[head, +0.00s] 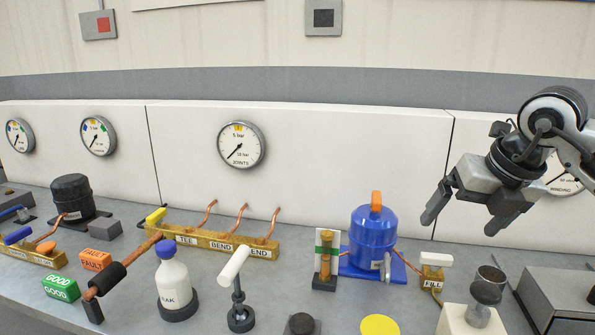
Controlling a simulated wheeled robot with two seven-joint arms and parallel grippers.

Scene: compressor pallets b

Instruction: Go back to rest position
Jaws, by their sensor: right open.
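My right gripper (462,213) is at the upper right of the head view. It is raised above the bench in front of the white back panel. Its two dark fingers are spread apart and point down and to the left, with nothing between them. It is apart from the blue compressor (372,238), which stands on a blue base to its lower left. My left gripper does not show in this view.
The grey bench (135,272) carries a black compressor (72,195), brass blocks with copper pipes (215,241), a white bottle (173,282), GOOD (61,287) and FAULT (95,260) blocks. A metal cup (489,282) and grey box (565,300) stand right. Gauges (241,145) hang behind.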

